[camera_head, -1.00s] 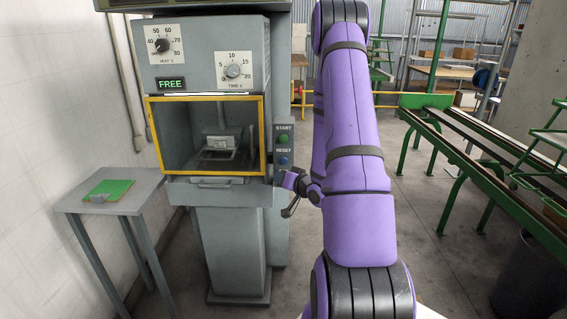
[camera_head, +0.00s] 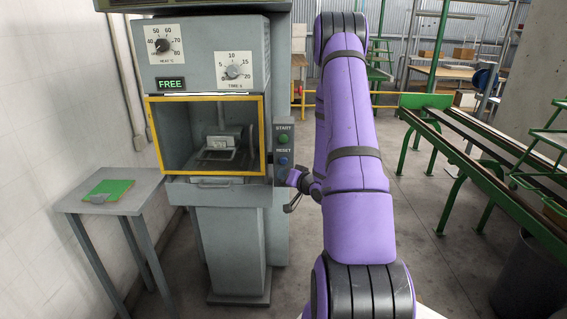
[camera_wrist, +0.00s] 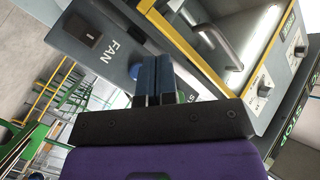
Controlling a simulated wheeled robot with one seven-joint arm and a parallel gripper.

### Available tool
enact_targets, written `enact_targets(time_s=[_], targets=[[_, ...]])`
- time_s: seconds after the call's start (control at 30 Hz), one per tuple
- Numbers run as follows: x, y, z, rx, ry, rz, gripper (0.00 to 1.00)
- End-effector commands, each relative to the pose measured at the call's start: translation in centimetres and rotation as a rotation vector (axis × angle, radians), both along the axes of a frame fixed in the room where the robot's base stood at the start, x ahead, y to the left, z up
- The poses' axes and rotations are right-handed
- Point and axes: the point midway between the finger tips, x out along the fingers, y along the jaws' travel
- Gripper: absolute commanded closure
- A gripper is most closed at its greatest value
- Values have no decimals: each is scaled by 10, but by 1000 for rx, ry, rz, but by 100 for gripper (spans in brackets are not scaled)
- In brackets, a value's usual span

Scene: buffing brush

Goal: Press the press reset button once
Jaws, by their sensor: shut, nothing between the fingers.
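The blue reset button (camera_head: 284,161) sits on the grey control strip at the right of the press, under the word RESET. The green start button (camera_head: 283,139) is above it. A blue round button (camera_wrist: 135,70) shows just left of the fingertips, partly hidden. I cannot tell whether the fingers touch the panel.
The press (camera_head: 204,50) shows FREE on its display (camera_head: 171,84) and has a yellow-framed opening. A small grey table (camera_head: 135,202) with a green pad (camera_head: 108,190) stands left. Green rails (camera_head: 480,160) run along the right. The wrist view shows a FAN switch (camera_wrist: 84,30).

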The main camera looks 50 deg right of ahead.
Motion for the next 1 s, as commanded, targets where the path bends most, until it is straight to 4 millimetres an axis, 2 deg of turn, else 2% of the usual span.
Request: enact_targets(time_s=[0.2, 0.4, 1.0], targets=[[17, -20, 0, -1, -1, 0, 100], [28, -33, 0, 0, 0, 0, 100], [31, -37, 0, 0, 0, 0, 100]])
